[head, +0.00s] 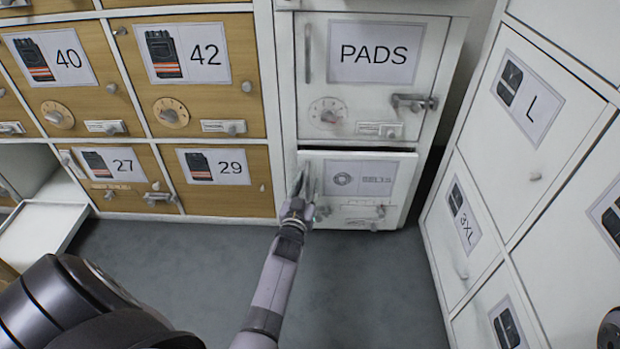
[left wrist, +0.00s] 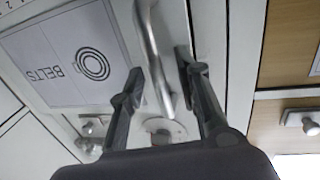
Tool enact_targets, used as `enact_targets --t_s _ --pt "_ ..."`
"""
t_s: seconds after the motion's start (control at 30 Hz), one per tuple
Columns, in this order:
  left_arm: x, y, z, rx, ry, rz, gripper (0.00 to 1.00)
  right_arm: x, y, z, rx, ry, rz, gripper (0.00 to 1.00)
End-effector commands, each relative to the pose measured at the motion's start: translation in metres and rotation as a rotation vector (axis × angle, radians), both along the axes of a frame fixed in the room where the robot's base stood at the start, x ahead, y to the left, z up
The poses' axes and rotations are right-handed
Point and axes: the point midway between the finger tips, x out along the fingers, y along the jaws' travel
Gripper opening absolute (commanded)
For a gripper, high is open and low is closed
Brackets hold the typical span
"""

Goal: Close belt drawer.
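The belt drawer (head: 358,188) is the white front low in the middle of the head view, below the PADS door. Its front stands slightly out from the cabinet, with a dark gap along its top edge. In the left wrist view its label (left wrist: 68,55) reads BELTS, and a metal bar handle (left wrist: 153,50) runs along one side. My left gripper (head: 302,192) is at the handle side of the drawer. In the left wrist view its two fingers (left wrist: 158,75) are apart on either side of the handle, with gaps visible.
The PADS door (head: 372,75) above looks shut. Wooden lockers (head: 195,75) stand to the left, with an open white drawer (head: 42,232) at far left. White lockers (head: 515,150) stand close on the right. The grey floor (head: 355,285) in front is clear.

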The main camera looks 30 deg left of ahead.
Motion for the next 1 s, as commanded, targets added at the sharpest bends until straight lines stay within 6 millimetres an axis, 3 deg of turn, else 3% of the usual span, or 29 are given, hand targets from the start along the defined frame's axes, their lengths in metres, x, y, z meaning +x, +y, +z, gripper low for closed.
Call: enact_targets --t_s 0.3,0.77,1.0 --pt "0.0004 -0.0003 0.0003 -0.001 0.0 0.0 0.31 -0.0014 -0.0004 0.0008 0.001 -0.003 -0.001 0.76" --pt "0.0004 -0.0003 0.0003 0.0 -0.001 0.0 0.01 0.0029 0.0003 -0.0006 0.0 0.006 -0.002 0.76" --pt "0.0004 -0.0003 0.0003 0.0 0.0 0.0 0.0 0.0034 0.0003 -0.0009 0.0 0.007 -0.002 0.76"
